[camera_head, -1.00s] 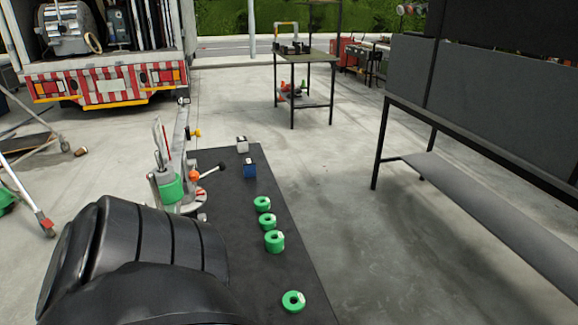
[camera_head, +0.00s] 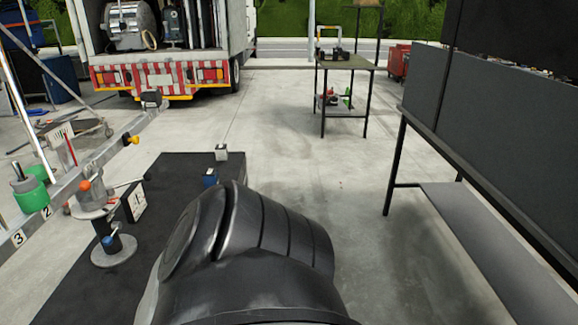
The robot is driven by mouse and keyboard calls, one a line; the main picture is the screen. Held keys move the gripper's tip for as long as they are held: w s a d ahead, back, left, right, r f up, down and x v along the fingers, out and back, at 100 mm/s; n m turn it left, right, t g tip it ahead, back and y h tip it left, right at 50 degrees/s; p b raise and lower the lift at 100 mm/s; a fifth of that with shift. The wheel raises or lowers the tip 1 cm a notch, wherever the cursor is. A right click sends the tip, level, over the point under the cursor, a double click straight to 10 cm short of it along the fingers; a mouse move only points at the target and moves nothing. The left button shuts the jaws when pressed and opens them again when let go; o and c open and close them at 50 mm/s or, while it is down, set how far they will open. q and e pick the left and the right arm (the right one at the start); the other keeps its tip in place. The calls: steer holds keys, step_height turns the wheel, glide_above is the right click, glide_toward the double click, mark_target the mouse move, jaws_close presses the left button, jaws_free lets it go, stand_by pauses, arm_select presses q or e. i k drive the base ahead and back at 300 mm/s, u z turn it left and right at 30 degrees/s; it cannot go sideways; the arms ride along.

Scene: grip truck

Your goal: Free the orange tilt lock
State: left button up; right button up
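A small orange knob (camera_head: 85,186), likely the tilt lock, sits on the grey head of a stand with a round base (camera_head: 113,252) at the left. Neither gripper is in view. A black link of my arm fills the lower middle, clear of the knob in the picture.
The dark mat (camera_head: 175,172) under the stand holds a blue block (camera_head: 210,178) and a grey-white block (camera_head: 221,153). A black metal bench (camera_head: 470,215) stands at the right. A small table (camera_head: 345,62) and a truck (camera_head: 160,75) are behind, with open concrete floor between.

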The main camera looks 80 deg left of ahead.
mark_target(85, 185)
steer(key=u, duration=0.15)
steer(key=i, duration=0.55)
steer(key=u, duration=3.2)
